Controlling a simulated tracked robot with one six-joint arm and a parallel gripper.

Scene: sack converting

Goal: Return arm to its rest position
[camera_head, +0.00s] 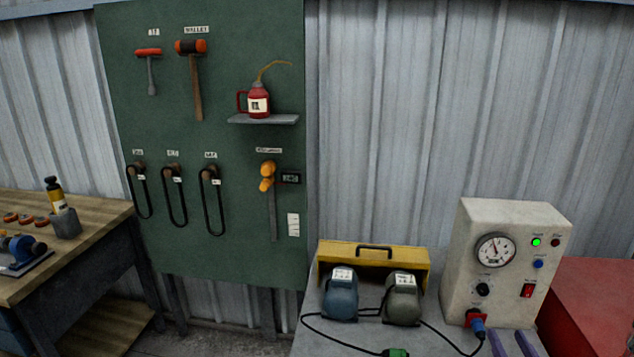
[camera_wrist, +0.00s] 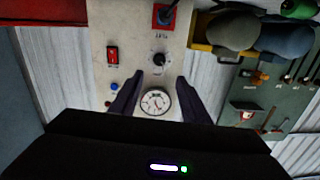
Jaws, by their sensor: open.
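My gripper (camera_head: 513,344) shows only as two dark purple fingertips at the bottom edge of the head view, low in front of the beige control box (camera_head: 505,262). The rest of my arm is out of that view. In the wrist view my gripper (camera_wrist: 154,92) is open with its fingers spread and nothing held between them. The box's round gauge (camera_wrist: 155,102) appears between the fingers there, beyond them. The wrist view is turned upside down. I cannot tell the exact gap between the fingertips and the box.
A blue motor (camera_head: 340,297) and a grey-green motor (camera_head: 402,300) stand by a yellow toolbox (camera_head: 415,262) left of the control box. Black cables lie at the table front. A red cabinet (camera_head: 600,300) is at right. A green tool board (camera_head: 215,240) hangs behind; a wooden bench (camera_head: 100,215) is left.

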